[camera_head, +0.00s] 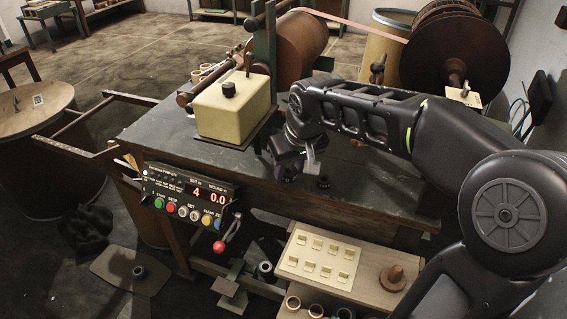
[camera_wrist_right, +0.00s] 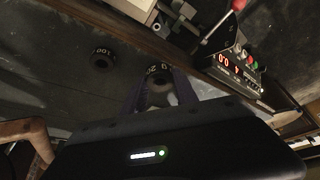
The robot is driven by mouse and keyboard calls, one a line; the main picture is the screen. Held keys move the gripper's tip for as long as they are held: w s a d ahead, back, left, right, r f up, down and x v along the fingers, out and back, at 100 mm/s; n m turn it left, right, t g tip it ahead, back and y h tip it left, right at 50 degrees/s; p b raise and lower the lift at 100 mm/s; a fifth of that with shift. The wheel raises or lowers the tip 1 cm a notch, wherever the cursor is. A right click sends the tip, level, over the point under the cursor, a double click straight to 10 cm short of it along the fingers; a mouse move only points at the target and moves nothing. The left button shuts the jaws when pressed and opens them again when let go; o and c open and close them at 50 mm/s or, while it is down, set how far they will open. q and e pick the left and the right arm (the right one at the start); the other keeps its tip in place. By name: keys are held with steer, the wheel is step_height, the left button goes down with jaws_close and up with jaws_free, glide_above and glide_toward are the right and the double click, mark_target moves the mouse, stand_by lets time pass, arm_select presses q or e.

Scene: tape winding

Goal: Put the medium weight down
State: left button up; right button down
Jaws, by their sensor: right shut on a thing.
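My right gripper (camera_head: 293,165) hangs over the dark bench top, between the cream box and the bench's front edge. In the right wrist view its fingers (camera_wrist_right: 158,92) are shut on the medium weight (camera_wrist_right: 160,72), a dark ring with pale digits that seem to read 200. I cannot tell whether this weight touches the bench. In the head view it is hidden or too dark to make out. Another dark weight (camera_wrist_right: 102,57), marked 100, lies apart on the bench; it seems to show in the head view too (camera_head: 322,183). My left gripper is in neither view.
The cream box (camera_head: 232,108) stands left of my gripper. A control panel (camera_head: 188,197) with a red-knobbed lever (camera_head: 220,246) is on the bench's front. A wooden shelf with a cream slotted plate (camera_head: 320,258) is below. The bench top (camera_head: 365,187) is clear right of the loose weight.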

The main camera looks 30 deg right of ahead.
steer(key=w, duration=0.3)
steer(key=shift+w+d+f, duration=0.25)
steer(key=shift+d+f, duration=0.1)
steer(key=shift+f, duration=0.05)
steer(key=shift+s+f, duration=0.1)
steer(key=shift+f, duration=0.3)
steer(key=shift+f, duration=0.2)
steer(key=c, duration=0.9)
jaws_free()
steer(key=shift+c, duration=0.2)
